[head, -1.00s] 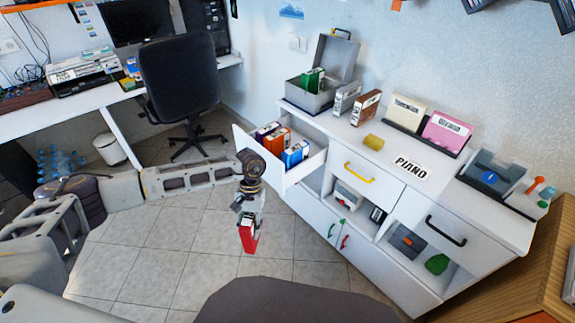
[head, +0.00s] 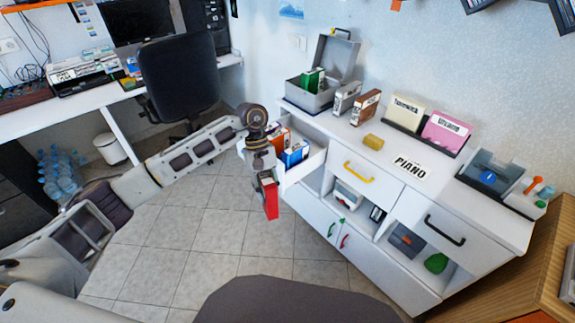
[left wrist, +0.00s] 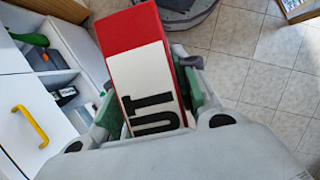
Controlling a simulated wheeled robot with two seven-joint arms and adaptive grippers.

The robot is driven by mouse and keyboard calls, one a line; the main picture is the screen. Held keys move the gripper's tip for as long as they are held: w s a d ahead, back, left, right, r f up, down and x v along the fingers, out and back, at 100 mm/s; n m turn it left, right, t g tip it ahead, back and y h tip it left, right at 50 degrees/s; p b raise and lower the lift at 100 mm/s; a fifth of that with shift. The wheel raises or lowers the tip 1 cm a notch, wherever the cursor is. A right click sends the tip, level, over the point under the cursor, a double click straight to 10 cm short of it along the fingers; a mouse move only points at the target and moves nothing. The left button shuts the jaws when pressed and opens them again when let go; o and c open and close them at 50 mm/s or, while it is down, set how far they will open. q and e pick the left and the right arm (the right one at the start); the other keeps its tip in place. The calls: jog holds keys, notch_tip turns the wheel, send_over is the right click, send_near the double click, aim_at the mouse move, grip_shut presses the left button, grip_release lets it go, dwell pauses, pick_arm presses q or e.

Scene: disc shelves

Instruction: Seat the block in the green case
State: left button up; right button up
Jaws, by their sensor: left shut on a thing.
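My left gripper (head: 265,178) is shut on a red block (head: 271,203) with a white label. It holds the block in the air in front of the open drawer at the cabinet's left end. In the left wrist view the block (left wrist: 138,62) sits between the fingers, and black letters ending in "UT" show. A green boxy item (head: 313,80) stands inside an open grey case (head: 306,100) on the cabinet top. I cannot tell whether this is the green case. My right gripper is not in view.
The open drawer (head: 305,165) holds orange and blue boxes, partly hidden by my arm. An office chair (head: 178,75) stands behind.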

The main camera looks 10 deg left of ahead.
aim_at(268, 171)
pick_arm(q)
jog(key=r+n, duration=0.1)
jog(key=w+r+n, duration=0.1)
jog(key=shift+w+d+r+n+t+h, duration=0.1)
jog(key=shift+n+t+h, duration=0.2)
jog(key=shift+t, duration=0.1)
jog(key=n, duration=0.1)
jog(key=r+n, duration=0.1)
jog(key=shift+w+r+n+t+h, duration=0.25)
jog(key=shift+w+n+t+h, duration=0.05)
jog(key=shift+w+t+h, duration=0.1)
jog(key=shift+w+d+r+n, duration=0.15)
jog(key=shift+r+n, duration=0.2)
jog(key=shift+n, duration=0.35)
jog(key=n+t, duration=0.2)
jog(key=n, duration=0.3)
jog(key=w+r+n+t, duration=0.1)
jog(key=n+t, duration=0.1)
jog(key=n, duration=0.2)
jog(key=n+t+y, duration=0.1)
jog(key=n, duration=0.4)
jog(key=shift+w+d+r+n+t, duration=0.2)
jog(key=shift+w+n+t, duration=0.1)
jog(key=shift+t, duration=0.1)
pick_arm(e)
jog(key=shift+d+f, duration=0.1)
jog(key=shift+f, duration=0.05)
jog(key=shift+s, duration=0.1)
